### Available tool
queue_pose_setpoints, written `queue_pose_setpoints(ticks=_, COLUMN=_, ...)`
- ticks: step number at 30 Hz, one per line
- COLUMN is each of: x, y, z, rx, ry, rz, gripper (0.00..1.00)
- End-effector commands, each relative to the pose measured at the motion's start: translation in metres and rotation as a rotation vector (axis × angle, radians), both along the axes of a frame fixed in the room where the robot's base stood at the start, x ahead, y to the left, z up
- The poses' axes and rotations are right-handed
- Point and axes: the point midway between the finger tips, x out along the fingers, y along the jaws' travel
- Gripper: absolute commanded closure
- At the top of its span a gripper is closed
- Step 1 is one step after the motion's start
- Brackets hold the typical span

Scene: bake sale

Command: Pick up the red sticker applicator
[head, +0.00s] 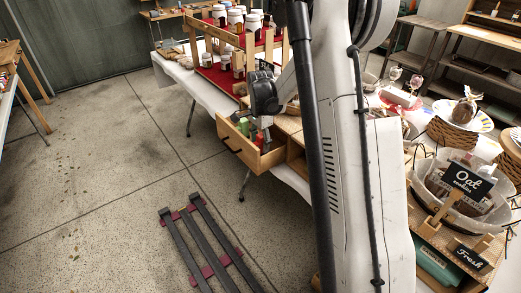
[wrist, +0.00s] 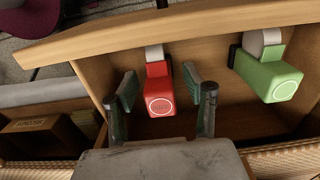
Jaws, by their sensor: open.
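The red sticker applicator (wrist: 159,95) lies in an open wooden drawer (wrist: 225,120), with a pale grey end toward the drawer front and a white ring mark on its red body. My gripper (wrist: 160,84) is open, with one finger on each side of the red applicator in the wrist view. I cannot tell whether either finger touches it. A green applicator (wrist: 271,79) lies to its right in the same drawer. In the head view the red applicator (head: 259,139) shows small in the drawer (head: 235,147), below my dark gripper (head: 262,112).
The drawer's front board (wrist: 200,24) and side walls stand close around the gripper. A red-covered shelf of jars (head: 222,75) stands behind the drawer in the head view. Baskets and an "Oat cookies" sign (head: 470,183) are at the right. The floor at left is mostly clear.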

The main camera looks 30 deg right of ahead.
Motion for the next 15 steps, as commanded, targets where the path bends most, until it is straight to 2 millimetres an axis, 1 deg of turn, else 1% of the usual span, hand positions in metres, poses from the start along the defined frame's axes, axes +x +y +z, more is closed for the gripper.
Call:
queue_pose_setpoints(ticks=1, x=0.0, y=-0.0003, z=-0.0071, rx=0.0, ry=0.0, rz=0.0, gripper=0.54)
queue_pose_setpoints(ticks=3, x=0.0001, y=-0.0004, z=-0.0114, rx=0.0, ry=0.0, rz=0.0, gripper=0.54)
queue_pose_setpoints(ticks=9, x=0.0, y=-0.0003, z=-0.0117, rx=0.0, ry=0.0, rz=0.0, gripper=0.54)
queue_pose_setpoints(ticks=11, x=0.0, y=-0.0003, z=-0.0117, rx=0.0, ry=0.0, rz=0.0, gripper=0.61)
queue_pose_setpoints(ticks=15, x=-0.0001, y=-0.0003, z=-0.0116, rx=0.0, ry=0.0, rz=0.0, gripper=0.79)
